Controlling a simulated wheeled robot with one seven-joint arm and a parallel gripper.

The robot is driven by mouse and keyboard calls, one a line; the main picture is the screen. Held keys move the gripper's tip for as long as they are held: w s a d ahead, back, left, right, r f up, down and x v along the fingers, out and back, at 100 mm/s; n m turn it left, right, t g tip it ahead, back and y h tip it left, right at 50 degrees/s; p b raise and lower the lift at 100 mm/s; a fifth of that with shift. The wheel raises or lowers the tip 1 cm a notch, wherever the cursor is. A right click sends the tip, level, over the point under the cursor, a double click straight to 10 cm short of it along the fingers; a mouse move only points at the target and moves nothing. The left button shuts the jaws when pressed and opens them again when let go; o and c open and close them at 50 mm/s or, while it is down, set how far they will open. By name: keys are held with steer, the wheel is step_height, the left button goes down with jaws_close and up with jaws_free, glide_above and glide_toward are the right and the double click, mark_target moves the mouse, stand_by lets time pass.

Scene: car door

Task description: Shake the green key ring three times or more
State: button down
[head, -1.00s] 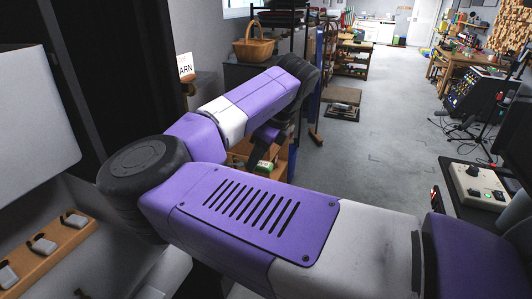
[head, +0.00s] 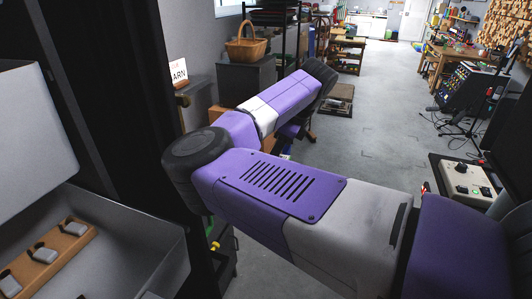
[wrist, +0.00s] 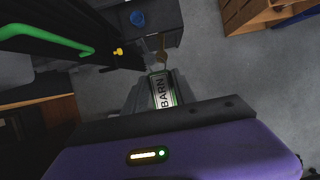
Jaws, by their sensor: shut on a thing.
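In the wrist view, the key ring's tag (wrist: 163,92) is light with dark "BARN" lettering and green edges. A brass-coloured key (wrist: 162,52) shows just beyond its far end. My gripper (wrist: 152,84) is shut on the tag, with dark fingers around it. The floor lies below, so the key ring is held in the air. In the head view, my own purple and white arm hides the gripper and the key ring.
An open grey metal box (head: 120,235) with a wooden rail of hooks (head: 48,262) stands at the left. A grey cabinet (head: 243,80) bears a wicker basket (head: 246,49). A green bar (wrist: 55,38) is near the gripper's left. Floor (head: 370,130) to the right is open.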

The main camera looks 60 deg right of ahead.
steer(key=w+a+p, duration=0.1)
steer(key=w+a, duration=0.3)
steer(key=a, duration=0.5)
steer(key=shift+w, duration=0.15)
steer(key=s+d, duration=0.1)
steer(key=d, duration=0.2)
steer(key=s+d+p, duration=0.1)
steer(key=d, duration=0.2)
steer(key=s+d+p, duration=0.1)
steer(key=s+d, duration=0.1)
steer(key=d, duration=0.1)
steer(key=shift+s, duration=0.1)
steer(key=w+a, duration=0.4)
steer(key=a, duration=0.5)
steer(key=shift+w, duration=0.15)
